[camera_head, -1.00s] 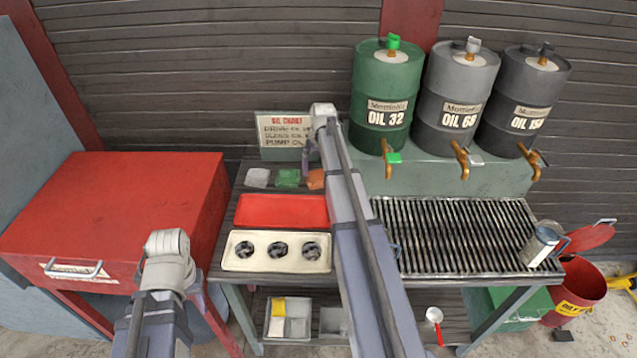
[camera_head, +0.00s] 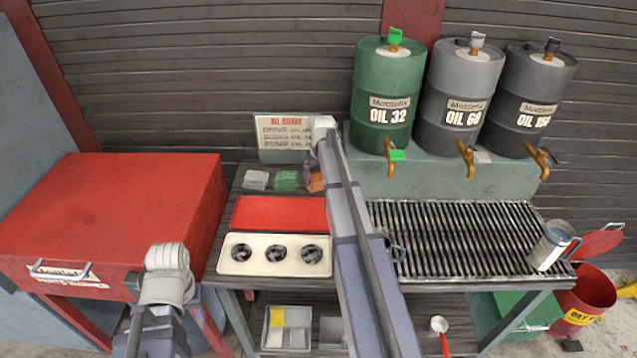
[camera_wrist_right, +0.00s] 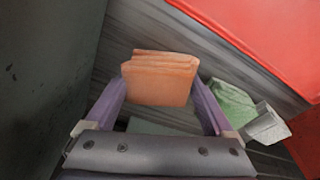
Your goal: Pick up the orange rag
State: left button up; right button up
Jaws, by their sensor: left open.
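The orange rag (camera_wrist_right: 160,80) is a folded, layered square. In the right wrist view it sits between the two purple fingers of my right gripper (camera_wrist_right: 160,95), its side edges close to both fingertips. I cannot tell whether the fingers press on it. In the head view the orange rag (camera_head: 315,182) shows at the back left of the bench, partly hidden by my right arm. My left gripper (camera_head: 167,292) is low at the left, in front of the red cabinet, away from the rag. Its fingers are mostly hidden behind the wrist.
A green rag (camera_head: 287,180) and a grey-white rag (camera_head: 256,180) lie left of the orange one. A red tray (camera_head: 280,212) and a cream tray with three holes (camera_head: 232,266) are in front. A sign (camera_head: 285,133) stands behind. Oil barrels (camera_head: 383,90) stand right.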

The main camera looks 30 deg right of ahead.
aim_at(318, 176)
jog(key=c, duration=1)
notch_tip(318, 176, up, 10)
jog(key=p, duration=1)
jog(key=shift+r, duration=0.1)
jog(key=o, duration=0.9)
jog(key=c, duration=0.6)
jog(key=shift+c, duration=0.2)
